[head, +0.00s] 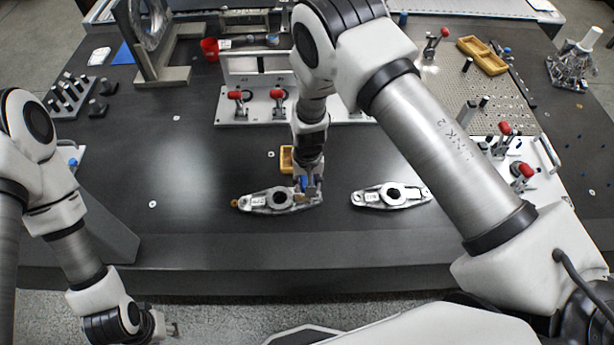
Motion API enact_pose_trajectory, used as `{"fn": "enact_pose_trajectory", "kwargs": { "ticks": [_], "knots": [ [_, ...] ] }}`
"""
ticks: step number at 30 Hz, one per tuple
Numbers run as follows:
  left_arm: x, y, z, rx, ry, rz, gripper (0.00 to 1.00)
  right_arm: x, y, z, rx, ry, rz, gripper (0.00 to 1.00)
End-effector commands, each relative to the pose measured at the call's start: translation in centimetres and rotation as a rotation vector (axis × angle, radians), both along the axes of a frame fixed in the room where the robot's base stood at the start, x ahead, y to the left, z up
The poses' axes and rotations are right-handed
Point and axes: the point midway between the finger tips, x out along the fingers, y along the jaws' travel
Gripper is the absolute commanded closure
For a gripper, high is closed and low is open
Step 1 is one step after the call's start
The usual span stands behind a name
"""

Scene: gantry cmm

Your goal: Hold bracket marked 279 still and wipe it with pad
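Two grey metal brackets with round bores lie flat on the dark table. The left bracket (262,201) has a brass-coloured tip at its left end; the right bracket (375,195) lies apart from it. Both carry small tags too small to read, so I cannot tell which is 279. My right gripper (309,194) points down at the left bracket's right end; its fingers are too small to tell whether it grips. A small blue patch shows there; I cannot tell if it is the pad. My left gripper (172,329) hangs low at the bottom left, beyond the table's front edge, away from both brackets.
A yellow item (287,160) sits behind the left bracket, partly hidden by my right arm. A fixture plate with red-handled clamps (238,97) stands further back. A red cup (210,49) and a yellow tray (482,55) are at the back. The left-centre table is clear.

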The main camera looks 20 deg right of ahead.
Motion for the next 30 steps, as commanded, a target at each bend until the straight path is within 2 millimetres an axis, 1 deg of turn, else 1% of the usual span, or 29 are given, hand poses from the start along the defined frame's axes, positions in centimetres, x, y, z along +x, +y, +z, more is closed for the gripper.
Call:
{"fn": "enact_pose_trajectory", "kwargs": {
  "ticks": [1,4,13,14,15,16,17,20,23,25,26,28,29,30],
  "knots": [
    [0.0,0.0,-1.0,0.0,0.0,0.0,0.6,0.0,0.0,-1.1,0.0,0.0,0.0,0.87],
    [0.0,0.0,-1.6,0.0,0.0,0.0,0.6,0.0,0.0,-1.8,0.0,0.0,0.001,0.87],
    [0.0,0.0,-1.6,0.0,0.0,0.0,0.6,0.0,0.0,-1.9,0.0,0.0,0.0,0.87],
    [0.0,0.0,-1.6,0.0,0.0,0.0,0.67,0.0,0.0,-1.9,0.0,0.0,0.0,0.87],
    [0.0,0.0,-1.6,0.0,0.0,-0.003,0.81,0.0,0.0,-1.9,0.0,0.0,0.0,0.87],
    [0.0,0.0,-1.6,0.0,-0.001,-0.011,0.92,0.0,0.0,-1.9,0.0,0.0,0.0,0.87],
    [0.0,0.0,-1.6,0.0,-0.001,-0.024,1.0,0.0,0.0,-1.9,0.0,0.0,0.0,0.87],
    [-0.6,0.0,-1.5,-0.002,0.027,-0.133,1.0,0.0,0.0,-1.9,0.0,0.0,0.0,0.87],
    [-2.1,0.3,-1.6,-0.007,0.116,-0.327,1.0,0.0,0.0,-1.9,0.0,0.0,0.0,0.87],
    [-2.1,0.6,-2.2,-0.017,0.178,-0.487,1.0,0.0,0.0,-1.9,0.0,0.0,0.0,0.87],
    [-1.9,0.8,-2.6,-0.025,0.205,-0.558,1.0,0.0,0.0,-1.9,0.0,0.0,0.0,0.87],
    [-0.7,0.8,-3.4,-0.052,0.252,-0.725,1.0,0.0,0.0,-1.9,0.0,0.0,0.0,0.87],
    [0.1,0.7,-3.8,-0.067,0.266,-0.796,1.0,0.0,0.0,-1.9,0.0,0.0,0.0,0.87],
    [1.4,0.3,-4.2,-0.092,0.282,-0.89,1.0,0.0,0.0,-1.9,0.0,0.0,0.0,0.87]
  ]
}}
